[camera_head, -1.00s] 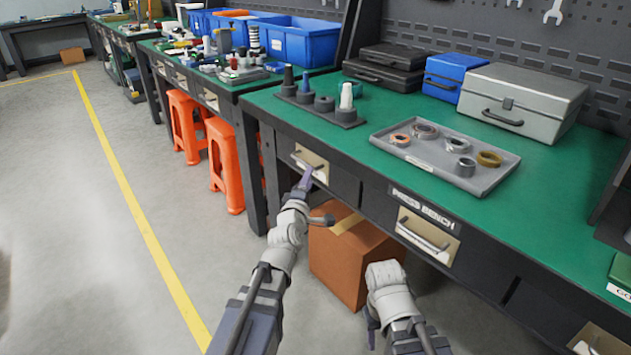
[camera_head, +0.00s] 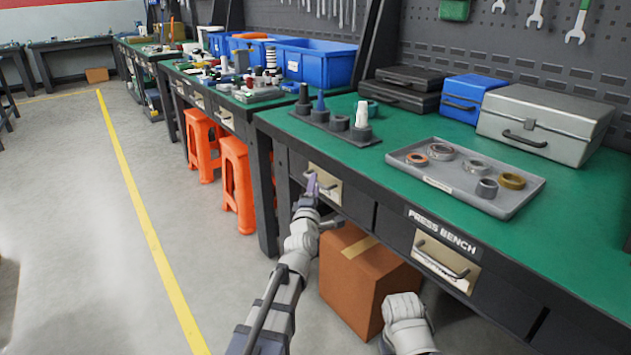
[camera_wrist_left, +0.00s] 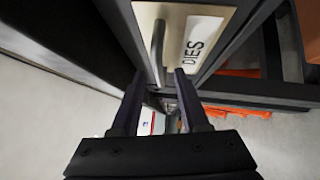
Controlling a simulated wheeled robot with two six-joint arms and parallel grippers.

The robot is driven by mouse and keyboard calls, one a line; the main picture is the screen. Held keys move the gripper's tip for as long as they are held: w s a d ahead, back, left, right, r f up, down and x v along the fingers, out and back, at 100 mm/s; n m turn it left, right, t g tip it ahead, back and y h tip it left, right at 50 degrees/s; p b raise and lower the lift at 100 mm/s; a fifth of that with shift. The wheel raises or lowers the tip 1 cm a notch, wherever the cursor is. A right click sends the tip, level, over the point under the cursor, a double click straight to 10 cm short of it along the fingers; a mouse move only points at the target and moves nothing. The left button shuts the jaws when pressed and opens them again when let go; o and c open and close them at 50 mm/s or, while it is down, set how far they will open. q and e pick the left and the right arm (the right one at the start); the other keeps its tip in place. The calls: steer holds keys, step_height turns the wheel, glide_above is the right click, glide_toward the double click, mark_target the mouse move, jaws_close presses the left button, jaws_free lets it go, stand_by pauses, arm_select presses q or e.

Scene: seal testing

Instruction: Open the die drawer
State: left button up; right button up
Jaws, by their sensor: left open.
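The die drawer (camera_head: 352,202) is in the left end of the press bench front and looks shut. Its pale plate and bar handle (camera_head: 327,185) show in the head view. In the left wrist view the plate (camera_wrist_left: 205,22) reads "DIES", and the handle (camera_wrist_left: 158,50) stands in front of it. My left gripper (camera_head: 311,186) is at the handle. In the wrist view its two fingers (camera_wrist_left: 158,88) are apart, with the handle near the tips and between them in line; I cannot tell contact. My right arm shows low in the head view, its fingers not visible.
A cardboard box (camera_head: 362,280) stands on the floor under the bench. A grey tray (camera_head: 420,176) with rings and a post rack (camera_head: 330,127) are on the green top. Orange stools (camera_head: 238,185) stand left of the bench. Floor at left is clear.

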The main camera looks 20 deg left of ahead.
arm_select(q)
steer(key=shift+w+a+r, duration=0.1)
steer(key=shift+w, duration=0.55)
steer(key=shift+w+a+r, duration=0.1)
steer(key=shift+w, duration=0.5)
jaws_close()
stand_by(0.4)
